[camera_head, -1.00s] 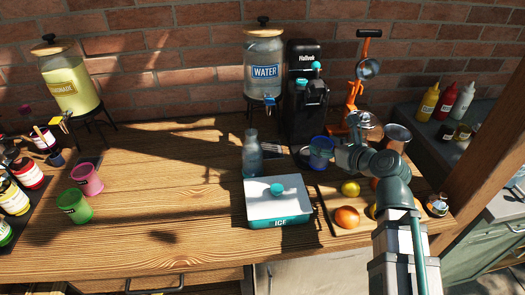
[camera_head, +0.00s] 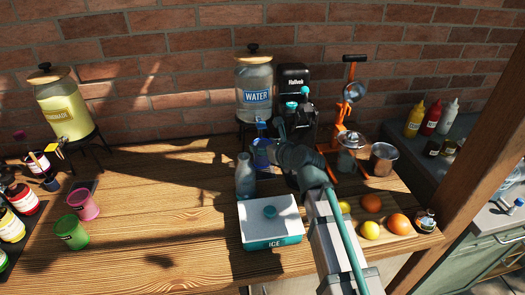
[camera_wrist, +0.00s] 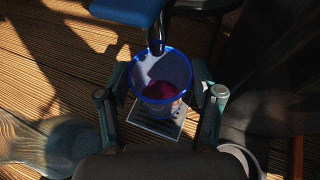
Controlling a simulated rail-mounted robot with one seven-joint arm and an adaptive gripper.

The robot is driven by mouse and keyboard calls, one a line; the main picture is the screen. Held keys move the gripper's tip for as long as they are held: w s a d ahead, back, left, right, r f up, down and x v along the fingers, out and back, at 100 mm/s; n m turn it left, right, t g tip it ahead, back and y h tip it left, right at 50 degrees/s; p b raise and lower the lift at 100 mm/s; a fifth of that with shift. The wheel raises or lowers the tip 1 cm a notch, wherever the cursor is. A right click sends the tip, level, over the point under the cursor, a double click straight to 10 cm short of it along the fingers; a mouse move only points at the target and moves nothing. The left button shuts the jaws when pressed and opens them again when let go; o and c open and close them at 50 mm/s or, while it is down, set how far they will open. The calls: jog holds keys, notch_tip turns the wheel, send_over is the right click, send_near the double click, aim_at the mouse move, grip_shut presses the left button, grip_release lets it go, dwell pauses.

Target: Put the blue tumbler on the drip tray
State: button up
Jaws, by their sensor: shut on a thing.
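The blue tumbler (camera_head: 261,157) is upright below the tap of the water dispenser (camera_head: 256,92). My gripper (camera_wrist: 160,88) is shut on it, with one finger on each side in the wrist view. The tumbler's open blue rim (camera_wrist: 161,48) faces the wrist camera, and a dark reddish patch shows inside. The drip tray (camera_wrist: 150,126), a small pale plate with dark slots, shows under and around the tumbler's base in the wrist view. I cannot tell whether the base touches the tray. In the head view the tray is hidden.
The dispenser's tap (camera_wrist: 154,42) hangs close over the tumbler's rim. A clear bottle (camera_head: 244,178) stands close left of the tumbler. The white ice box (camera_head: 270,218) is in front. A black machine (camera_head: 294,85) stands behind my wrist. The table's middle left is clear.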

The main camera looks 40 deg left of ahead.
jog(key=shift+a+f, duration=0.1)
jog(key=shift+a, duration=0.3)
jog(key=shift+f+p, duration=0.35)
jog(key=shift+f, duration=1.35)
jog(key=shift+f, duration=0.1)
jog(key=o, duration=1.6)
jog(key=b+v, duration=0.1)
jog(key=v, duration=1.1)
jog(key=shift+b, duration=0.3)
